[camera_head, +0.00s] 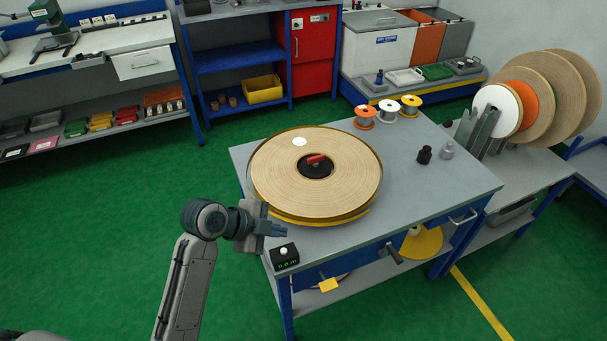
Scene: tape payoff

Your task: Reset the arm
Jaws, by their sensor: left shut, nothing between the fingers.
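My left gripper (279,230) is at the front left of the grey workbench (420,190), its fingers shut and empty. It hangs beside the near left rim of a large tape roll (345,180) and just above a small black box with a white button (284,255). I cannot tell whether it touches the roll. The roll lies flat on the bench, with a dark hub, a red handle (316,159) and a white round label on it. My left arm rises from the bottom of the picture. My right gripper is not in view.
Several small spools (388,108) stand at the bench's back edge. A dark knob-like part (424,155) stands right of the roll. Large discs (545,95) stand upright in a rack at the right. Green floor (110,230) is clear left of the bench.

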